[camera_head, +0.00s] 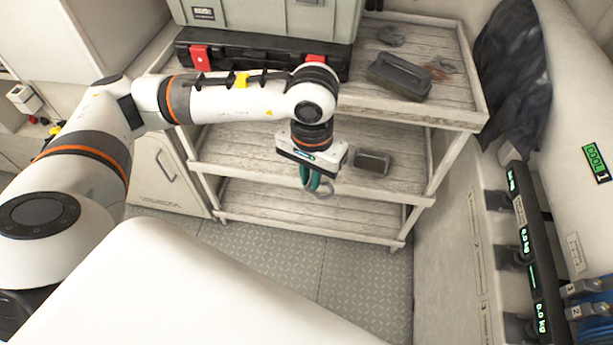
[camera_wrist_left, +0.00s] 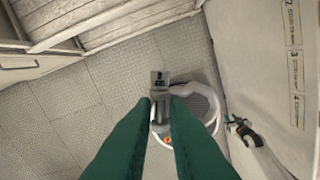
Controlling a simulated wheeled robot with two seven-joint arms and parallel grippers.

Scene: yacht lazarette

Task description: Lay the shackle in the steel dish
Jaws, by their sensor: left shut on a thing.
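My left gripper (camera_head: 314,184) hangs at the front of the shelf unit, fingers down. Its green fingers are shut on the shackle (camera_head: 325,193), a small grey loop below the fingertips, mostly hidden. In the left wrist view the green fingers (camera_wrist_left: 163,105) close on a grey metal piece (camera_wrist_left: 160,82) above the floor. A dark grey shallow dish (camera_head: 373,162) lies on the middle shelf, just right of the gripper and apart from it. A larger dark oblong tray (camera_head: 399,76) lies on the top shelf. I cannot tell by colour which is the steel one.
Top shelf (camera_head: 455,100) carries a black case (camera_head: 255,62), a grey-green box (camera_head: 275,18) and small grey metal pieces (camera_head: 390,36). The middle shelf (camera_head: 245,150) is bare left of the gripper. A scale rail (camera_head: 525,255) lines the right wall. The floor (camera_head: 265,258) in front is clear.

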